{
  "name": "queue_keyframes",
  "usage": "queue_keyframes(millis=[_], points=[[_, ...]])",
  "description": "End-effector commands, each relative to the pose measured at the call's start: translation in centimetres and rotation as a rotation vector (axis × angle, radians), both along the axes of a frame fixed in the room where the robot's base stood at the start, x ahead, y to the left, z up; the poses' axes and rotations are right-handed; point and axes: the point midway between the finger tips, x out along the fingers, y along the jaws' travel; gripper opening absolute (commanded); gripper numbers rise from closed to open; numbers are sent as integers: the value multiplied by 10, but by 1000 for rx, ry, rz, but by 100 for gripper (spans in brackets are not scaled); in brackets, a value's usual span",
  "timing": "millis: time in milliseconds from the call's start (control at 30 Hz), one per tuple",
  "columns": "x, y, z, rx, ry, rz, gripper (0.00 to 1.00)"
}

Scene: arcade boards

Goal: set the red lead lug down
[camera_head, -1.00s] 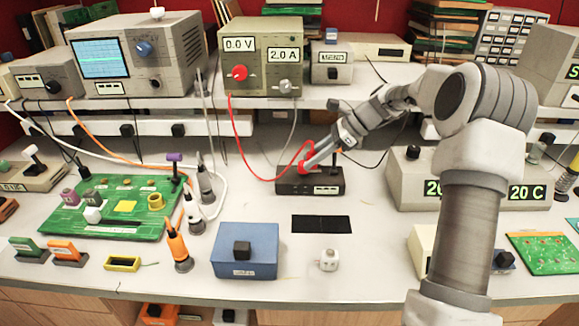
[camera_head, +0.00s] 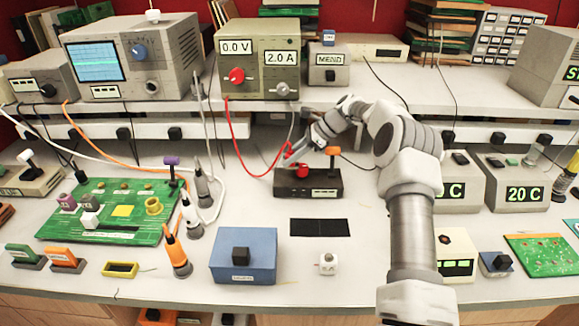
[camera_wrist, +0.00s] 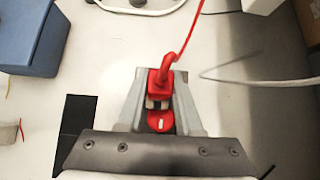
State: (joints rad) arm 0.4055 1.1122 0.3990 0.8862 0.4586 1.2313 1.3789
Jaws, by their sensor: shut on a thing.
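My gripper (camera_head: 289,156) is shut on the red lead lug (camera_wrist: 160,85), which sits between its two pale fingers in the wrist view. The red lead rises from the lug there. In the head view the lead runs up to the grey power supply (camera_head: 262,58). The gripper is above the back left of a small black box (camera_head: 285,186), which has a red knob (camera_head: 304,174) and an orange-topped lever (camera_head: 332,151). A red disc with a white mark (camera_wrist: 160,121) shows below the lug. I cannot tell whether the lug touches anything.
A black mat (camera_head: 320,227) lies in front of the black box. A blue box (camera_head: 258,262) stands at the front, with a small white block (camera_head: 328,264) to its right. A green circuit board (camera_head: 75,222) lies at left. Grey units (camera_head: 510,165) stand at right.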

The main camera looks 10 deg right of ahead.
Motion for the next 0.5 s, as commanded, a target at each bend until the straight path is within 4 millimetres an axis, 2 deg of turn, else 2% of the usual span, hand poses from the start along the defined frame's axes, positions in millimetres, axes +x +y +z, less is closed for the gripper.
queue_keyframes(millis=[267,500], points=[[8,2,-11,-1,2,-1,0],[7,3,-43,0,2,-1,0]])
